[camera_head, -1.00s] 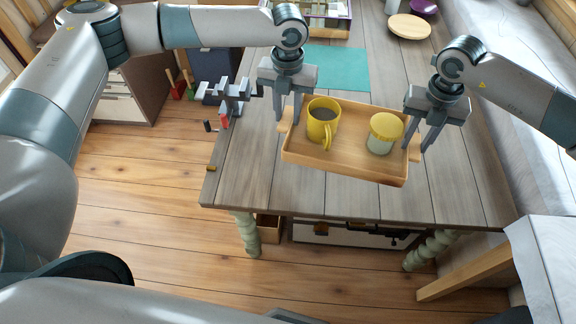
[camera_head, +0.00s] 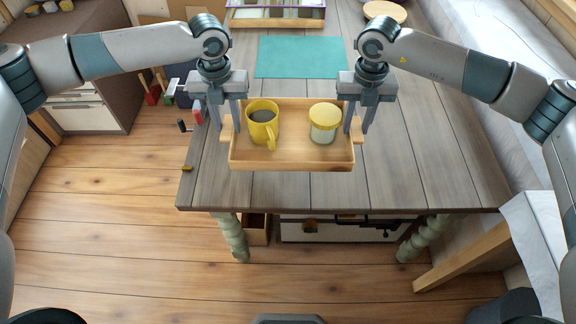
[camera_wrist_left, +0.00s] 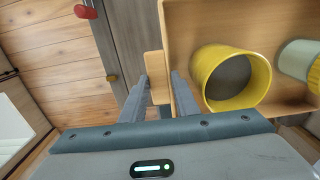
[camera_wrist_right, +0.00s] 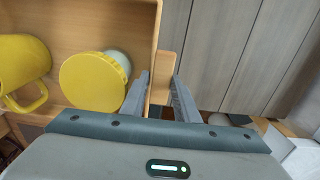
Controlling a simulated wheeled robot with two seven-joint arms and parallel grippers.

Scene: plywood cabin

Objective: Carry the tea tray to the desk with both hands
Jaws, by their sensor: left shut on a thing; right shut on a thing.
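The wooden tea tray (camera_head: 290,161) is held level between my two grippers, over the front part of the grey plank desk (camera_head: 400,185). On it stand a yellow mug (camera_head: 262,122) with dark liquid, at the left, and a jar with a yellow lid (camera_head: 324,122), at the right. Both are upright. My left gripper (camera_head: 228,122) is shut on the tray's left handle (camera_wrist_left: 153,78). My right gripper (camera_head: 358,130) is shut on the tray's right handle (camera_wrist_right: 164,72). Whether the tray's underside touches the desk cannot be told.
A teal mat (camera_head: 300,57) lies on the desk behind the tray. A crate (camera_head: 275,14) and a round wooden board (camera_head: 385,11) are farther back. The desk right of the tray is bare.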

